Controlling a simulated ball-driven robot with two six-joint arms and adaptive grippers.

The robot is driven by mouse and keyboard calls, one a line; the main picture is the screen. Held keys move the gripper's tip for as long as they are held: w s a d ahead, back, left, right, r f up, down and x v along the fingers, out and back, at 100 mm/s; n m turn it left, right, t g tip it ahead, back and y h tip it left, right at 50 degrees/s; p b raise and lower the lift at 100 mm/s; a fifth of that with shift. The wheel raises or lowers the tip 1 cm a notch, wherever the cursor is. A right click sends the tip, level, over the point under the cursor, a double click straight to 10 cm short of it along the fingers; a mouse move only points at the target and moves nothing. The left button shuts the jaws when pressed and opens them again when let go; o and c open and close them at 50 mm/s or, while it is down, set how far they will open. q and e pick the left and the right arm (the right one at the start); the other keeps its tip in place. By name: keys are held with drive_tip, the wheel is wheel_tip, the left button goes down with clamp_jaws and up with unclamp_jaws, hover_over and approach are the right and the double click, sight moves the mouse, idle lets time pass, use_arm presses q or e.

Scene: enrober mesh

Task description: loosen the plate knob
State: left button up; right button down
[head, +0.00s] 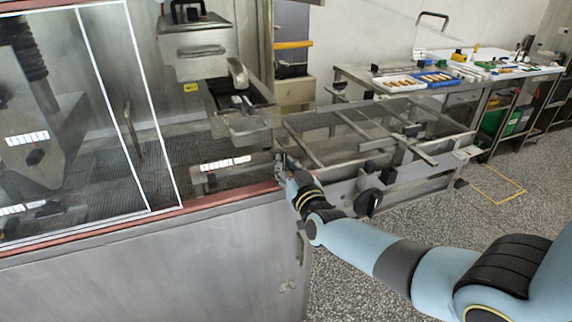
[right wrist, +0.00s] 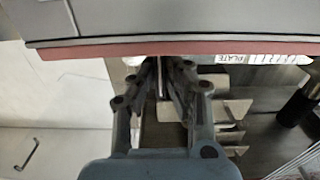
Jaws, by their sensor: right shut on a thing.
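My right gripper (head: 281,166) reaches in from the right to the near right end of a metal bar in the machine. In the right wrist view its two dark fingers (right wrist: 162,66) are shut on a narrow part, which I take to be the plate knob. The fingers hide most of that knob, so its turn cannot be told. A white label reading PLATE (right wrist: 262,58) lies just right of the fingers there. In the head view a white label (head: 225,162) is on the bar, left of the gripper. My left gripper is not in view.
A dark cylindrical piece (right wrist: 298,105) stands to the right in the wrist view. The open metal frame (head: 375,145) lies right of the gripper, with a black round knob (head: 368,202) at its front. A workbench (head: 440,82) with trays stands behind. Speckled floor is clear in front.

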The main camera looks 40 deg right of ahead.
idle(0.4)
drive_tip(key=c, duration=1.6)
unclamp_jaws()
drive_tip(key=shift+c, duration=0.2)
drive_tip(key=shift+s, duration=0.1)
drive_tip(key=v, duration=1.2)
